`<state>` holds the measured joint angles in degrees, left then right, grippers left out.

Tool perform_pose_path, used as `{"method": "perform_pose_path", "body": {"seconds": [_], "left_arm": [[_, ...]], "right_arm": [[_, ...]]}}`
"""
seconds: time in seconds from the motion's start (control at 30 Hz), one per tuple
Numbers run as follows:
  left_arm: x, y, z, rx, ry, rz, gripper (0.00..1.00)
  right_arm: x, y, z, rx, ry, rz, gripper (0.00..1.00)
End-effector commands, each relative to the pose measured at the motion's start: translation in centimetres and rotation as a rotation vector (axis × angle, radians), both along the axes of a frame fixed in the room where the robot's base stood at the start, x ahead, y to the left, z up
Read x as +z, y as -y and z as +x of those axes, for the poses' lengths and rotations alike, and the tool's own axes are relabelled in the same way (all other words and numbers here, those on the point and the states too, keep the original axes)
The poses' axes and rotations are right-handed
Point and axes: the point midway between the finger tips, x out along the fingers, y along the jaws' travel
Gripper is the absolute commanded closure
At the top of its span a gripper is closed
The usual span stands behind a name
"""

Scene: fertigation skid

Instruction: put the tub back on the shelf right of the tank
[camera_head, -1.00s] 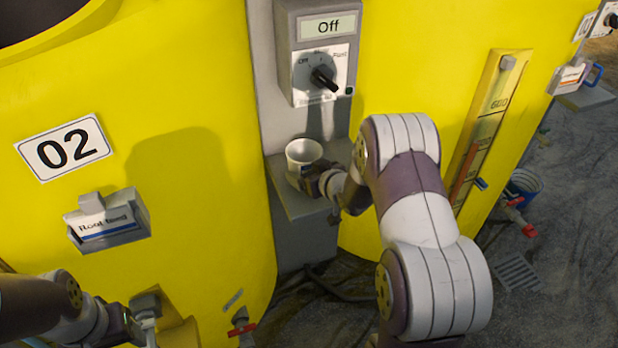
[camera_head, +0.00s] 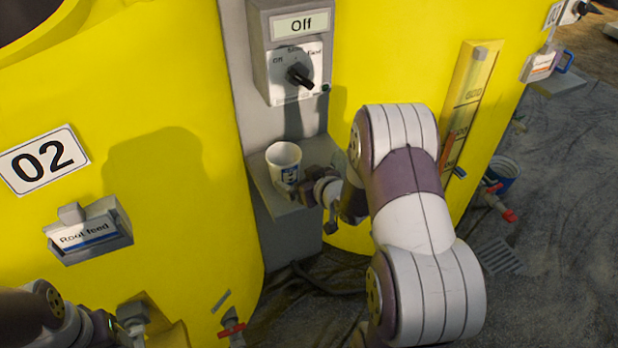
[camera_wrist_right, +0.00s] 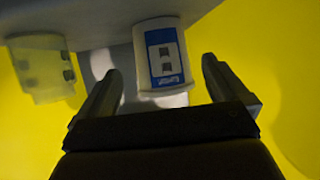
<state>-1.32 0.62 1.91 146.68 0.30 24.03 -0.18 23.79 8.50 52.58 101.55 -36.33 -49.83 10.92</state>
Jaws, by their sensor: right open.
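The tub (camera_head: 284,158) is a white cup with a blue label. It stands upright on the small grey shelf (camera_head: 264,190) below the switch box, right of the yellow tank marked 02 (camera_head: 180,90). My right gripper (camera_head: 296,188) is just in front of the tub, low and to its right. In the right wrist view the gripper (camera_wrist_right: 160,68) is open, with the tub (camera_wrist_right: 162,45) showing between and beyond the fingertips. I see no finger closed on it. My left gripper (camera_head: 118,332) is at the lower left, by a grey fitting; its jaws are unclear.
A grey switch box (camera_head: 262,50) reading Off is above the shelf. A label holder (camera_head: 88,235) sticks out from the left tank. A red-handled valve (camera_head: 232,330) is low on it. A blue bucket (camera_head: 503,170) stands on the floor at right.

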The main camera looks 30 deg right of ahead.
Motion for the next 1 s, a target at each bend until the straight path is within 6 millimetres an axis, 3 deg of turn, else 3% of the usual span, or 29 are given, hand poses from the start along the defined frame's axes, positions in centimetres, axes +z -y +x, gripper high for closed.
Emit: {"method": "perform_pose_path", "body": {"seconds": [0.2,0.33,0.4,0.5,0.57,0.7,0.8,1.0], "left_arm": [[1.3,0.0,0.0,0.0,0.0,0.0,0.42],[1.4,0.0,0.0,0.0,0.0,0.0,0.42],[1.4,0.0,0.0,0.0,0.0,0.0,0.42],[1.4,0.0,0.0,0.0,0.0,0.0,0.42],[1.4,0.0,0.0,0.0,0.0,0.0,0.42],[1.3,0.0,0.0,0.0,0.0,0.0,0.42],[1.3,0.0,0.0,0.0,0.0,0.0,0.42],[1.3,0.0,0.0,0.0,0.0,0.0,0.42]], "right_arm": [[2.3,0.6,-4.4,-0.003,0.0,0.0,0.0],[2.8,0.5,-5.4,-0.006,-0.018,-0.009,0.0],[2.8,0.1,-5.7,-0.027,-0.106,-0.045,0.0],[2.9,-1.8,-7.8,-0.085,-0.357,-0.104,0.0],[3.1,-3.6,-10.5,-0.108,-0.527,-0.116,0.0],[3.8,-8.2,-17.8,-0.104,-0.856,-0.089,0.0],[4.3,-10.1,-20.9,-0.087,-0.976,-0.067,0.0],[4.4,-10.4,-21.7,-0.084,-1.008,-0.06,0.0]]}}
